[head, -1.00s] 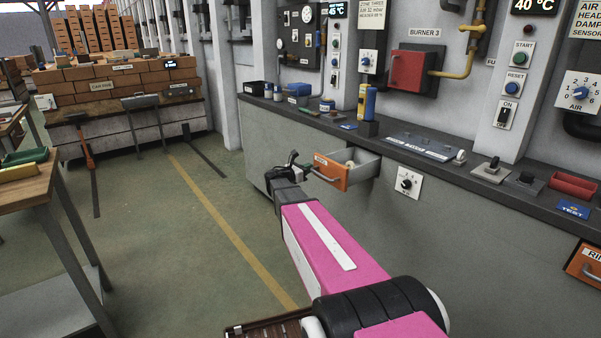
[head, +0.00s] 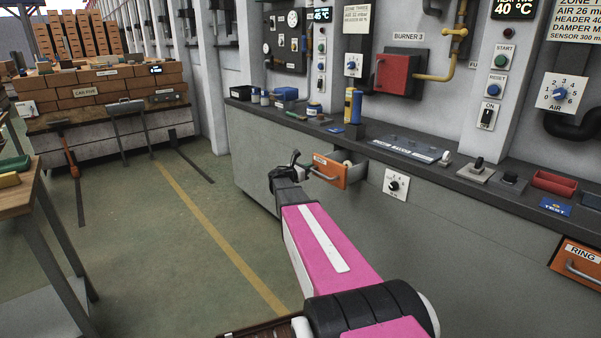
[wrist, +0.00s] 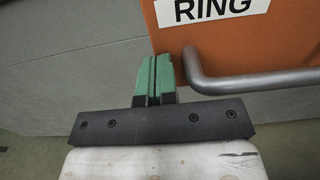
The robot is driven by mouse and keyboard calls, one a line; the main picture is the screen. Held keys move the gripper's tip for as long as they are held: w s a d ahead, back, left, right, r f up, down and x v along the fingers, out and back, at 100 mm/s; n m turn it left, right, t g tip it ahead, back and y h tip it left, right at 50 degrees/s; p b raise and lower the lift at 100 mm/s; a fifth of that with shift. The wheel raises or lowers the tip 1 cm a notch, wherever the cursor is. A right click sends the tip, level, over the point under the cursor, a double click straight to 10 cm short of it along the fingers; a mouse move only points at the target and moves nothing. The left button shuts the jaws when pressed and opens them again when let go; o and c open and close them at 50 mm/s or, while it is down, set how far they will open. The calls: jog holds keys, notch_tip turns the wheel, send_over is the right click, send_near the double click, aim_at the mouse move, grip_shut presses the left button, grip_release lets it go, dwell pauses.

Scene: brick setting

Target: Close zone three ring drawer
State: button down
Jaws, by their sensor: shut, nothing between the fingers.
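The orange ring drawer (head: 328,171) stands partly out of the grey cabinet under the counter, with a pale round item visible inside it. In the wrist view its orange front (wrist: 240,48) bears a white RING label (wrist: 215,8) and a grey bar handle (wrist: 255,82). My gripper (wrist: 157,75) is shut and empty, its green fingers side by side at the drawer front, just left of the handle's end. I cannot tell whether they touch. In the head view my gripper (head: 304,170) is at the drawer's left side, small and partly unclear.
A second orange ring drawer (head: 580,262) is in the cabinet at the right edge. A dial plate (head: 397,184) sits right of the partly open drawer. The counter (head: 480,178) runs above. A wooden table (head: 20,200) stands at left; the floor between is clear.

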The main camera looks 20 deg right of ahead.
jog(key=x, duration=1.3)
jog(key=shift+d, duration=0.3)
jog(key=shift+w+d, duration=0.1)
jog(key=shift+w, duration=0.1)
jog(key=v, duration=1.5)
jog(key=s+a+f+m+g+y, duration=0.2)
jog(key=s+a+f+m+y, duration=0.3)
jog(key=s, duration=0.4)
jog(key=s+a+f+m+g+y, duration=0.2)
jog(key=s+a+f+m+y, duration=0.25)
jog(key=s+f+m, duration=0.35)
jog(key=s+a+f+m+g+y, duration=0.2)
jog(key=s+a+f+m+y, duration=0.2)
jog(key=s+a, duration=1)
jog(key=a+m+y, duration=0.2)
jog(key=m+y, duration=0.1)
jog(key=m, duration=0.2)
jog(key=shift+s, duration=0.2)
